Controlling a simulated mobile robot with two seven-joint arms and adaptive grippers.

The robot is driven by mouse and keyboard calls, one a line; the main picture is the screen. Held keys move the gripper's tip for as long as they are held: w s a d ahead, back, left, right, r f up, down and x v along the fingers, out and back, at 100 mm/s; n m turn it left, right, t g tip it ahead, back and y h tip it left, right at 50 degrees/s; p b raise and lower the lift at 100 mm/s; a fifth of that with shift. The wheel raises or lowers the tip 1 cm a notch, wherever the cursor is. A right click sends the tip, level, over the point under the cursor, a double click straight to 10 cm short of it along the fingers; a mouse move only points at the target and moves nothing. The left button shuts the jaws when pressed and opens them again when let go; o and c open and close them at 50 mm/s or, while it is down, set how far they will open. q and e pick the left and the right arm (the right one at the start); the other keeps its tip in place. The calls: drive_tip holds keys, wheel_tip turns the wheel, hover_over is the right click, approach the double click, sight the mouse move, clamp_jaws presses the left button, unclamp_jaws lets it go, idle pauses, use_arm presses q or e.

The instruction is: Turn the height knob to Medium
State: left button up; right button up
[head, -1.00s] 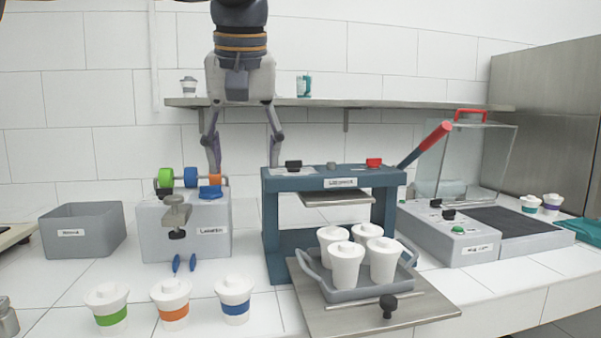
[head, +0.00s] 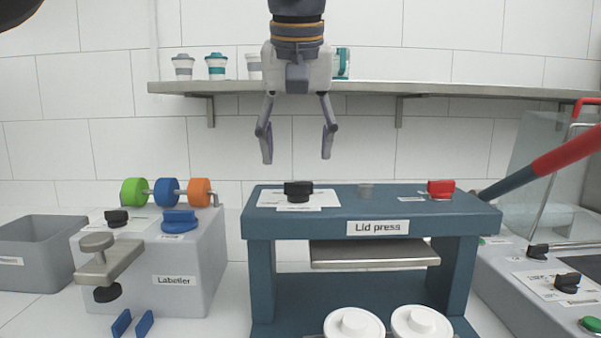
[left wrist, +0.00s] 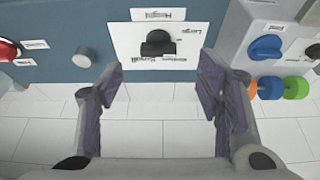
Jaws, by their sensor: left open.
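The black height knob (head: 298,191) sits on a white label plate on the left part of the lid press (head: 372,226) top. In the left wrist view the height knob (left wrist: 158,43) lies ahead of the fingertips, with size words, upside down, around it. I cannot surely tell which word it points to. My left gripper (head: 297,158) points down above the knob, open and empty. Its two fingers (left wrist: 162,92) show spread apart in the wrist view, not touching the knob. My right gripper is not in view.
A grey knob (head: 365,191) and a red knob (head: 441,189) stand further right on the press. Its red-tipped lever (head: 566,151) rises at the right. The labeller (head: 190,262) is at the left. A shelf (head: 440,88) with cups runs behind my gripper.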

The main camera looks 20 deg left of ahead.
sight(299, 182)
use_arm(q)
drive_tip(key=x, duration=0.6)
drive_tip(key=shift+w, duration=0.2)
drive_tip(key=c, duration=1.2)
drive_tip(key=shift+o, duration=0.2)
drive_tip(key=shift+m, duration=0.3)
drive_tip(key=m+h, duration=0.2)
drive_tip(key=m, duration=0.3)
drive_tip(key=shift+a, duration=0.15)
drive_tip(key=m+h, duration=0.2)
drive_tip(key=m, duration=0.4)
drive_tip(key=shift+a, duration=0.1)
drive_tip(key=shift+h, duration=0.3)
